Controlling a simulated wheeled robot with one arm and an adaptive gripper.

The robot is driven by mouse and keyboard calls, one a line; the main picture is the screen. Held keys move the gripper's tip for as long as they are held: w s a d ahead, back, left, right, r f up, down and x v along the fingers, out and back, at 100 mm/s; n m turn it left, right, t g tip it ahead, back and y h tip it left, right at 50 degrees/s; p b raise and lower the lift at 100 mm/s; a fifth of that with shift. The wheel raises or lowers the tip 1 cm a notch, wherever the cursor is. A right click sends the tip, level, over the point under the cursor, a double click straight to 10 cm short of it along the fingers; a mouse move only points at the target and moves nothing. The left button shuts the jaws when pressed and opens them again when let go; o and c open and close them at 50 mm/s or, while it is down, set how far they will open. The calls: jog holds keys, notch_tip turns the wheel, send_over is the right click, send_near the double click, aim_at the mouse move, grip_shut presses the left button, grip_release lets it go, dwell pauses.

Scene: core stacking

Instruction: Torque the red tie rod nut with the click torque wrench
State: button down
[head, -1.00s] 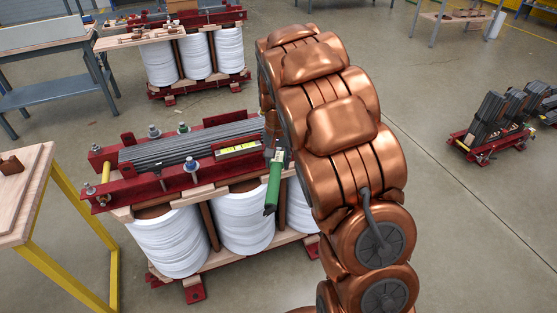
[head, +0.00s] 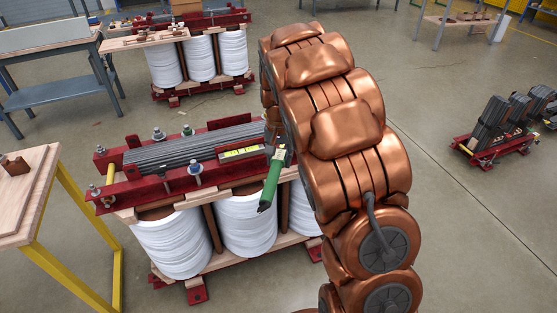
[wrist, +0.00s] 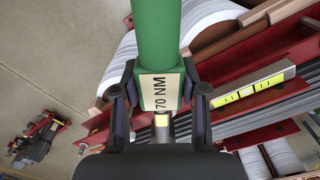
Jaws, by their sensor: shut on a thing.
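My gripper (wrist: 160,98) is shut on the click torque wrench. The wrench has a green handle (head: 271,182) and a label reading "70 NM" (wrist: 160,93). In the wrist view the fingers sit on both sides of the handle at the label, and a metal shaft runs down below it. In the head view the handle slants down to the left beside the red clamp beam (head: 150,189) of the near core. The wrench's working end is hidden. I cannot make out a red nut; blue-collared (head: 195,169) and green (head: 187,130) ones show.
A yellow level (head: 242,153) lies on the core, right of the blue-collared nut. White coils (head: 248,224) hang below. A wooden table (head: 35,190) stands at the left. Another coil core (head: 200,55) is behind, and a small core (head: 490,125) stands right.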

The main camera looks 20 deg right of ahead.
jog(key=shift+r+p, duration=0.35)
jog(key=shift+r, duration=1.1)
jog(key=shift+r+p, duration=0.65)
jog(key=shift+r, duration=1.3)
